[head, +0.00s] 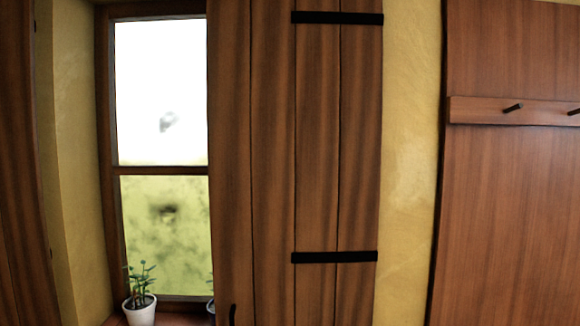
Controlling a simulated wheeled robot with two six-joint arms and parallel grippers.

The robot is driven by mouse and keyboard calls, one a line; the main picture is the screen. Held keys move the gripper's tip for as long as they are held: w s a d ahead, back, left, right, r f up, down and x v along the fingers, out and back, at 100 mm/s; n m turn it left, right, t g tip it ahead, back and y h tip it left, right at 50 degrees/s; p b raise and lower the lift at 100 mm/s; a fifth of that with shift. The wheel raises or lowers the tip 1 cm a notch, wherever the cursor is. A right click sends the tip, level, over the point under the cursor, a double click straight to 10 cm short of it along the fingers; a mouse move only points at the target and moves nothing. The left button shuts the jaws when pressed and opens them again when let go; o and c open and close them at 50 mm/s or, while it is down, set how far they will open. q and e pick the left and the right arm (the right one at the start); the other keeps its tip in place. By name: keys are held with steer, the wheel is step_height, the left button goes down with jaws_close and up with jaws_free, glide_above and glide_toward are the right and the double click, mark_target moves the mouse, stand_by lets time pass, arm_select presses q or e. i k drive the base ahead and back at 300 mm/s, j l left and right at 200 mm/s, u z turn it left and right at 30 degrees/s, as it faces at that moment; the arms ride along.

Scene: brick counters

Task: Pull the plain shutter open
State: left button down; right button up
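A brown wooden plank shutter (272,170) stands upright in the middle of the head view and covers the right part of the window (165,235). It has two black hinge straps (337,18) along its right side, the lower one (334,257) near the bottom. A small dark handle (232,315) sits at its lower left, cut by the picture's bottom edge. A second brown wooden panel (20,180), possibly another shutter, shows partly at the left edge. I cannot tell how it is mounted. Neither of my grippers is in view.
A white pot with a green plant (140,308) stands on the window sill (172,319). Another pot (211,308) is partly hidden behind the shutter's left edge. A wooden panel with a peg rail (480,109) is on the right, past a strip of bare yellow wall (411,150).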

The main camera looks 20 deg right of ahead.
mark_target(295, 103)
steer(key=i+j, duration=0.1)
steer(key=j, duration=0.15)
steer(key=j+z, duration=0.1)
steer(key=z, duration=0.25)
steer(key=j+z, duration=0.15)
steer(key=z, duration=0.2)
steer(key=j+z, duration=0.15)
steer(key=z, duration=0.2)
steer(key=i+j, duration=0.05)
